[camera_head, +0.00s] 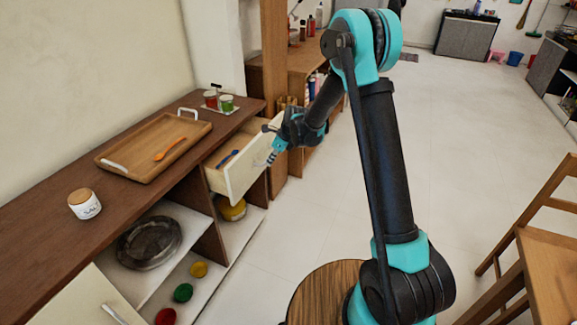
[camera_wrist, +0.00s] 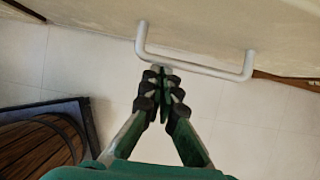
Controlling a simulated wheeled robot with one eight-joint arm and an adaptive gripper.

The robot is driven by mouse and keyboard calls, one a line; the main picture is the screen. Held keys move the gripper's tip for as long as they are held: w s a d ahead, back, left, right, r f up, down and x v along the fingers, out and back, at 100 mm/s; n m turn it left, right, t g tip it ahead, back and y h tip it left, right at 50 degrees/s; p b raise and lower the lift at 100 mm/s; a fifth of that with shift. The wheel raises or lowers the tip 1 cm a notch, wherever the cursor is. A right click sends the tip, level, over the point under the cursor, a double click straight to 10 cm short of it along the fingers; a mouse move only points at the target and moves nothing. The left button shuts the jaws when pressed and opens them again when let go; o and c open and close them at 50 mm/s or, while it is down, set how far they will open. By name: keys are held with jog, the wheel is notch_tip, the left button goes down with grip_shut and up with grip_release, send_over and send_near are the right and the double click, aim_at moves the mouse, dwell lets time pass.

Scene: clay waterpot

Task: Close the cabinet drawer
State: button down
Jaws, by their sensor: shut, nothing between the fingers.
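The cabinet drawer (camera_head: 238,180) is pulled out from the wooden cabinet (camera_head: 200,193), with a cream front and a blue item (camera_head: 228,159) inside. My gripper (camera_head: 272,158) is at the drawer's front, near its handle. In the wrist view, the pale bar handle (camera_wrist: 195,66) crosses the upper middle on the drawer front (camera_wrist: 230,25). My gripper's fingertips (camera_wrist: 161,72) are together, with nothing between them, and overlap the handle's left part in that view. I cannot tell whether they touch it.
A wooden tray (camera_head: 127,162) with an orange spoon (camera_head: 170,149), a salt jar (camera_head: 84,204) and small pots (camera_head: 226,103) stand on the cabinet top. Open shelves below hold a dark round dish (camera_head: 149,243). A wooden chair (camera_head: 530,220) stands at right. The middle floor is clear.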

jog(key=w+a, duration=0.1)
jog(key=a, duration=0.2)
jog(key=w+a, duration=0.1)
jog(key=a, duration=0.3)
jog(key=w+a, duration=0.1)
jog(key=a, duration=0.2)
jog(key=shift+w+a, duration=0.15)
jog(key=shift+w, duration=0.25)
jog(key=shift+a, duration=0.1)
